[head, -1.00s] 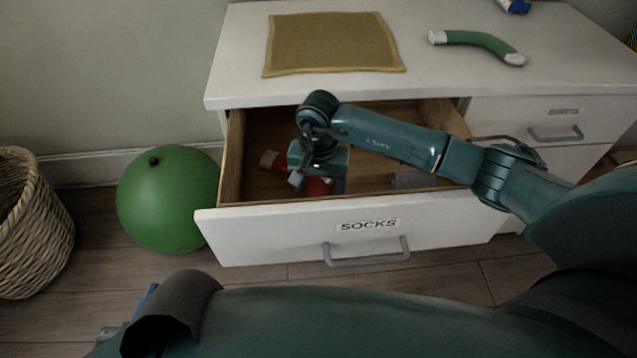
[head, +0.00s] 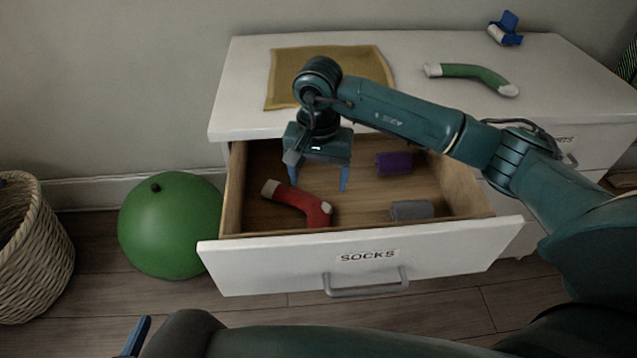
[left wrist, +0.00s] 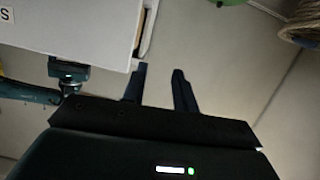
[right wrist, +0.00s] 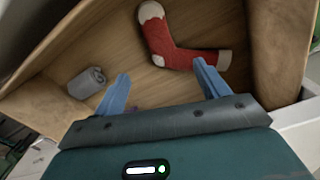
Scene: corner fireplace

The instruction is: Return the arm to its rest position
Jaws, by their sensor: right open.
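My right gripper (head: 319,180) is open and empty above the open sock drawer (head: 365,268). A red sock (head: 300,204) with pale toe and heel lies on the drawer floor below its fingers. In the right wrist view the red sock (right wrist: 178,45) lies beyond the open fingers (right wrist: 161,72), apart from them. My left gripper (head: 135,338) shows only in part at the bottom left of the head view. In the left wrist view its two fingers (left wrist: 159,72) stand apart with nothing between them.
A purple rolled sock (head: 394,163) and a grey one (head: 411,210) lie in the drawer. A mustard cloth (head: 285,80), a green sock (head: 470,74) and a blue-and-white item (head: 505,32) are on the dresser top. A green ball (head: 170,225) and a wicker basket (head: 30,255) stand left.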

